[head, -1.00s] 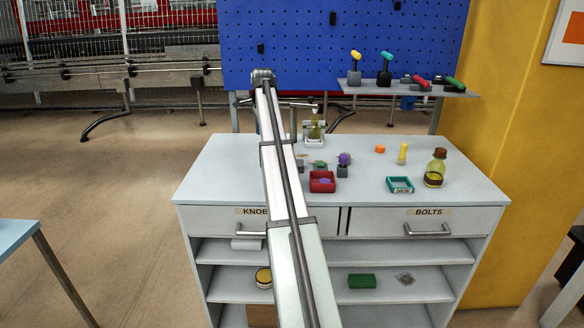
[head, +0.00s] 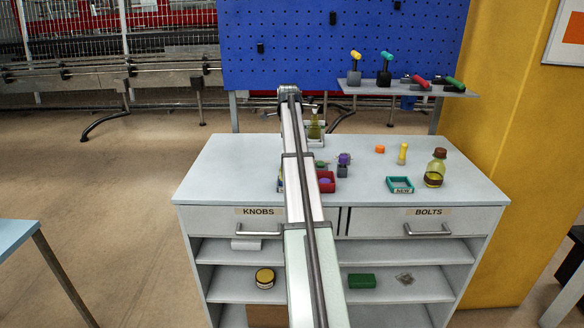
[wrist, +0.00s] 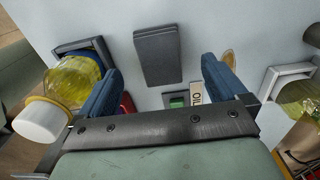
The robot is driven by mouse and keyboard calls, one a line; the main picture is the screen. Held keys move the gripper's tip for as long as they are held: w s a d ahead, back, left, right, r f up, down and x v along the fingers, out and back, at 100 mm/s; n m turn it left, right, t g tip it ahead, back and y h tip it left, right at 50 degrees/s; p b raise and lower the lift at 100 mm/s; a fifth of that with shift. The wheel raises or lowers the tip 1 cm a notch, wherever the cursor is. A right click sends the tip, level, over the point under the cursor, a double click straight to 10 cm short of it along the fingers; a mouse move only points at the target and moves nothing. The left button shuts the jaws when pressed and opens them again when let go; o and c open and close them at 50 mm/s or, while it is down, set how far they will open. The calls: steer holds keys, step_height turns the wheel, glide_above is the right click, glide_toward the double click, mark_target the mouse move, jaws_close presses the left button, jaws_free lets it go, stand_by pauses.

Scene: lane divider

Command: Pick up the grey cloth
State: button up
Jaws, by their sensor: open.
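A flat, dark grey rectangle with a fold line across it, apparently the folded grey cloth (wrist: 157,55), lies on the pale top in the wrist view. My gripper (wrist: 160,66) is open, with one blue finger to the left of the cloth and one to the right. The fingers look apart from it, and nothing is between them. How high they are above the top I cannot tell. In the head view my arm hides the cloth and the fingers.
In the wrist view a white-capped bottle (wrist: 70,88) stands close by the left finger, and another bottle (wrist: 300,92) is at the right. In the head view a red bin (head: 326,182), a teal tray (head: 400,185) and a corked bottle (head: 436,168) stand on the cabinet top (head: 460,195).

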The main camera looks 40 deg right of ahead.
steer(key=shift+s+f, duration=0.2)
steer(key=shift+f, duration=2.75)
steer(key=c, duration=1.1)
steer(key=shift+c, duration=0.2)
steer(key=shift+r, duration=0.15)
step_height(320, 180, up, 10)
